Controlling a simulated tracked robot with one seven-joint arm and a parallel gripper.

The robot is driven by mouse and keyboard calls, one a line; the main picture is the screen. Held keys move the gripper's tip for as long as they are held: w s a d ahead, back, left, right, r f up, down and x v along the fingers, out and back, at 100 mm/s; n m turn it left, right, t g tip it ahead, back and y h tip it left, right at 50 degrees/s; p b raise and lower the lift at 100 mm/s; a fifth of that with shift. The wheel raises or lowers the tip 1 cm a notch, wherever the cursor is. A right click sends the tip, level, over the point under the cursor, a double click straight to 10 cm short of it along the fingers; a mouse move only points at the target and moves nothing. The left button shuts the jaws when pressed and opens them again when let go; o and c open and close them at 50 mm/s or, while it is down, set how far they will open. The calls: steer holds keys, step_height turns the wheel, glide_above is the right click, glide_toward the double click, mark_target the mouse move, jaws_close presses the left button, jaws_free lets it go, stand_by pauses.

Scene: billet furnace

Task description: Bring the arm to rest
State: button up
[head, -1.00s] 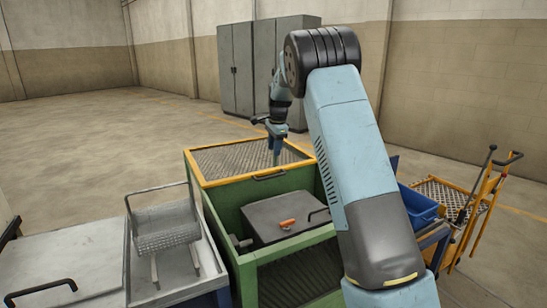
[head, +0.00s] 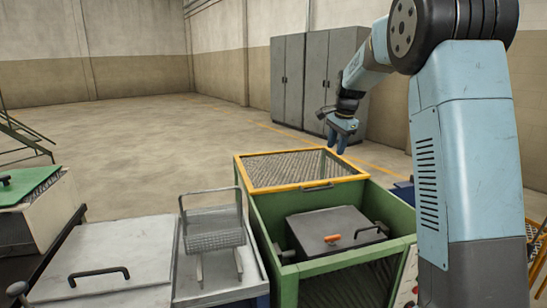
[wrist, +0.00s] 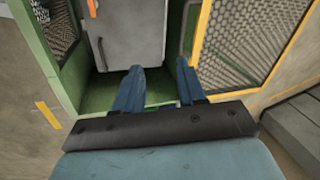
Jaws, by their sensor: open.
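My gripper (head: 337,143) hangs from my light blue arm, pointing down, above the back right of the green furnace box. In the wrist view my gripper (wrist: 160,85) shows two blue fingers spread apart with nothing between them. Below them in that view are the green box (wrist: 105,88) and its yellow-framed mesh panel (wrist: 245,45). My arm is raised and bent at the elbow on the right of the head view. The gripper appears clear of the box.
Grey cabinets (head: 310,80) stand behind. The floor at back left is clear.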

steer(key=s+d+r+n+t, duration=0.1)
steer(key=s+r+n, duration=0.25)
steer(key=s, duration=0.85)
steer(key=s+r+n, duration=0.3)
steer(key=s+r, duration=0.1)
steer(key=s, duration=0.8)
steer(key=s+f+n+t, duration=0.1)
steer(key=s+f+n, duration=0.1)
steer(key=s, duration=0.8)
steer(key=s+f+n+h, duration=0.1)
steer(key=s+f+n, duration=0.2)
steer(key=s, duration=0.7)
steer(key=shift+f+n+t, duration=0.3)
steer(key=shift+n+t, duration=0.05)
steer(key=shift+t, duration=0.05)
steer(key=shift+s, duration=0.15)
